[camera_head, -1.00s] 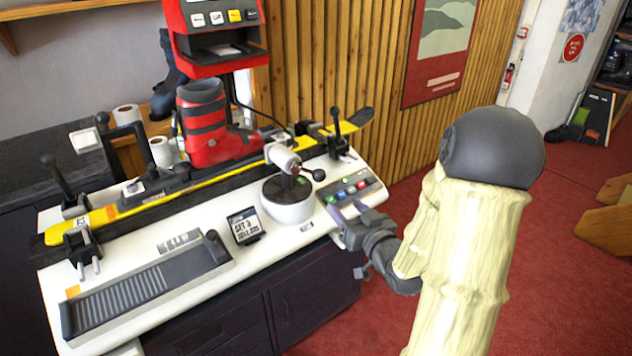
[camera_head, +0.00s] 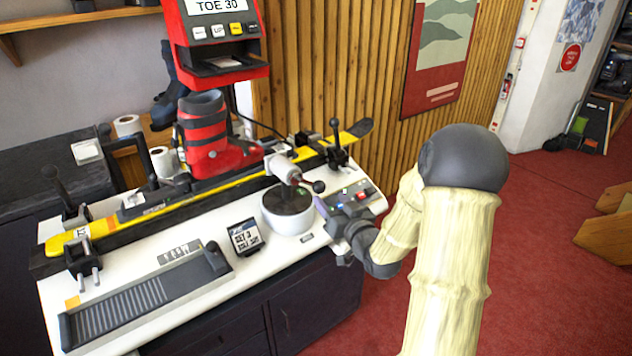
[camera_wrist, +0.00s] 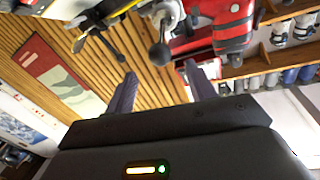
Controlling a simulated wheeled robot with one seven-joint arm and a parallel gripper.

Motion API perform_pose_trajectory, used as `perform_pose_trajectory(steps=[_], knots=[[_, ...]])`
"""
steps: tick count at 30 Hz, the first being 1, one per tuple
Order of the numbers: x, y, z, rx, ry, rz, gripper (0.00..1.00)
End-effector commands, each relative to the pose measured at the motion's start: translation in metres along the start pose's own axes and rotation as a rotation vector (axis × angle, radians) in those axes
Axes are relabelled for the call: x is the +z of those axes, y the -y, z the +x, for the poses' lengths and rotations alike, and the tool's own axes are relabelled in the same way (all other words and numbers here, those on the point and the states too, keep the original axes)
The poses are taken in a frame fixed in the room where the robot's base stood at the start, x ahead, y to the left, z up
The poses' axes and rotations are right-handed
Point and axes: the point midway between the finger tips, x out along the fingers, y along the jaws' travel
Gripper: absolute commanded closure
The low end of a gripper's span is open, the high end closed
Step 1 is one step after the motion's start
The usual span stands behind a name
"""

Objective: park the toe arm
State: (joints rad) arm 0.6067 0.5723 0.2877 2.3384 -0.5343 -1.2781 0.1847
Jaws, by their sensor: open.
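What looks like the toe arm (camera_head: 283,169) is a pale cylinder with a short rod ending in a dark ball knob (camera_head: 319,187). It stands on a round white base (camera_head: 289,218) with a dark top, at the right half of the bench. In the wrist view the ball knob (camera_wrist: 160,54) hangs just beyond and between my fingertips, not touched as far as I can see. My gripper (camera_head: 322,212) is open and empty, right of the round base and beside the knob. In the wrist view both fingers (camera_wrist: 159,72) stand apart. My gripper partly hides the coloured buttons (camera_head: 352,195).
A yellow ski (camera_head: 100,222) lies clamped along the bench (camera_head: 140,262). A red boot (camera_head: 205,140) stands behind it under a red unit (camera_head: 215,30) whose screen reads "TOE 30". A small dark card stand (camera_head: 244,238) is left of the round base. Red carpet is clear at right.

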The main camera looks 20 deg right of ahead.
Motion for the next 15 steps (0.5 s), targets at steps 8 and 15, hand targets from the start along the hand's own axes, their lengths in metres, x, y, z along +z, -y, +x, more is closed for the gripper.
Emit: perform_pose_trajectory(steps=[8,15], knots=[[-0.001,0.001,0.050,-0.001,-0.002,0.001,0.45],[-0.001,0.000,0.086,0.000,-0.001,0.001,0.45]])
